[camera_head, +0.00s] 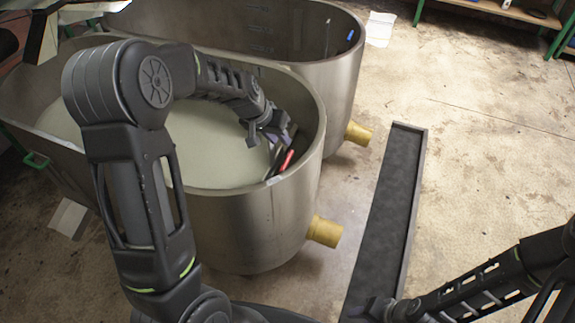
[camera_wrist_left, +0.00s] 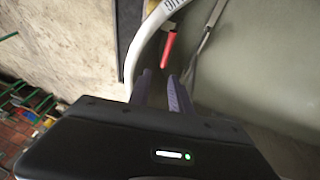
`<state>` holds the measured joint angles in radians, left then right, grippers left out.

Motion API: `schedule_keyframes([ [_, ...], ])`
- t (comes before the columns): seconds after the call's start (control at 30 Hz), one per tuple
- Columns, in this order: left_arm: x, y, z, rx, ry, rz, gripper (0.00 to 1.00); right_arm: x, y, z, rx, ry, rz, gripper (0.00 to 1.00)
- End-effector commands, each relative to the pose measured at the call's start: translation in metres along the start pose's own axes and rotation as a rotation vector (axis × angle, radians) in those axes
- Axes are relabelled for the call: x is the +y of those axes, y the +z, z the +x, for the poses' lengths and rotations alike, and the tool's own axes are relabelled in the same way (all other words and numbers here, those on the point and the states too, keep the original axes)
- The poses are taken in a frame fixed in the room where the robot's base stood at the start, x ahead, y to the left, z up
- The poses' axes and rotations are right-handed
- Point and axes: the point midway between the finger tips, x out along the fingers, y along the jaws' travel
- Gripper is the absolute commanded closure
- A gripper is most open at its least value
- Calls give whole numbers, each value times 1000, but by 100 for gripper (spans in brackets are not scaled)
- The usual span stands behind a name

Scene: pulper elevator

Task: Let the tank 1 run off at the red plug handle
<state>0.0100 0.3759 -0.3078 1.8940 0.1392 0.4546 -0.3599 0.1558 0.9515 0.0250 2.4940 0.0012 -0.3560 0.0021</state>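The red plug handle (camera_head: 287,161) stands just inside the right end wall of the nearer steel tank (camera_head: 250,230). A pale grey-green surface (camera_head: 210,150) fills much of this tank; I cannot read a tank number. My left gripper (camera_head: 275,142) is over the tank, just behind the handle in the head view. In the left wrist view the gripper (camera_wrist_left: 159,75) has its two purple-grey fingers apart and empty. The red handle (camera_wrist_left: 169,46) shows beyond their tips, beside the tank rim (camera_wrist_left: 145,45), and is not between them. My right gripper (camera_head: 378,308) is low at the bottom; its fingers are unclear.
A second steel tank (camera_head: 345,75) stands behind the nearer one. Yellow outlet stubs (camera_head: 325,231) (camera_head: 358,133) stick out near the tank bottoms. A dark floor channel (camera_head: 385,220) runs beside them. The concrete floor (camera_head: 490,140) on the right is clear.

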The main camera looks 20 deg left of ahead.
Motion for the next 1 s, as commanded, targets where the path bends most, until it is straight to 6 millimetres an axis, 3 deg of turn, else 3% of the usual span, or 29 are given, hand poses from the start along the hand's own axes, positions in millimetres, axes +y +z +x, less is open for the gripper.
schedule_keyframes([
  [0.03, -3, 6, 15, 0, 0, 0, 75, 6, 0, 15, 1, -1, -1, 64],
  [0.33, -11, 21, 51, 0, 0, 0, 75, 19, -2, 52, 6, -4, -3, 64],
  [0.77, -11, 21, 52, 0, 0, 0, 75, 19, -2, 52, 7, -4, -4, 64],
  [1.0, -11, 22, 70, -3, -1, 1, 75, 19, -2, 53, 7, -4, -4, 64],
])
